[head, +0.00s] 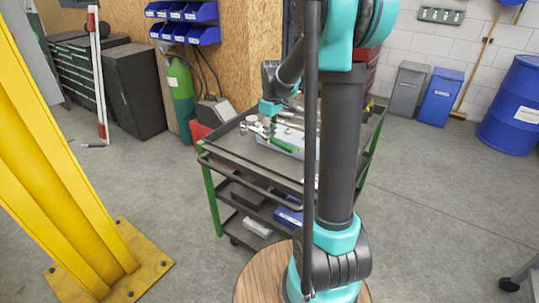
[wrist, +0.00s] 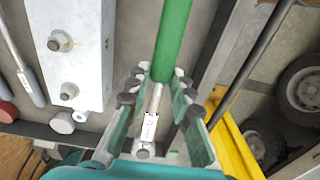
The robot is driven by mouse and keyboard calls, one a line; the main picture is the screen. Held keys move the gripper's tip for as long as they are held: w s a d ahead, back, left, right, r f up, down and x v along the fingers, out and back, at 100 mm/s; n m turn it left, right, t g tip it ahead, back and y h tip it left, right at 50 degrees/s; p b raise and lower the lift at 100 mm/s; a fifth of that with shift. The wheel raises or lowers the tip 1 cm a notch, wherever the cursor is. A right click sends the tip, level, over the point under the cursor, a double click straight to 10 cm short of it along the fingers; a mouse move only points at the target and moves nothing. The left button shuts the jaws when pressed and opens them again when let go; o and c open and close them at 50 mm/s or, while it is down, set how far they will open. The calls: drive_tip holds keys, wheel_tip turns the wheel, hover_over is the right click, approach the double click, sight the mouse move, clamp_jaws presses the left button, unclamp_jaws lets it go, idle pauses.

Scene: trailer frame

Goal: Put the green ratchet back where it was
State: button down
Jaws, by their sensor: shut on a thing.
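The green ratchet (wrist: 172,42) shows in the wrist view as a long green handle running up from between my fingers, with a silver metal part below it. My gripper (wrist: 157,85) is shut on it, fingers on both sides of the metal part. In the head view my gripper (head: 271,122) is over the top of a dark tool cart, and the green handle (head: 282,146) shows just below it, near a light metal block. I cannot tell whether the ratchet touches the cart top.
The tool cart (head: 237,165) has a raised rim and lower shelves. The light metal block (wrist: 68,40) with bolts lies left of the ratchet, with other tools farther left. A yellow column (head: 62,165) stands at the left. Floor right of the cart is clear.

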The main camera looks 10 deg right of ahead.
sight(271, 137)
wheel_tip(271, 137, down, 9)
drive_tip(key=shift+r, duration=0.15)
idle(0.4)
drive_tip(key=c, duration=1.3)
unclamp_jaws()
drive_tip(key=r, duration=1.2)
drive_tip(key=shift+s+d, duration=0.15)
drive_tip(key=shift+d, duration=0.1)
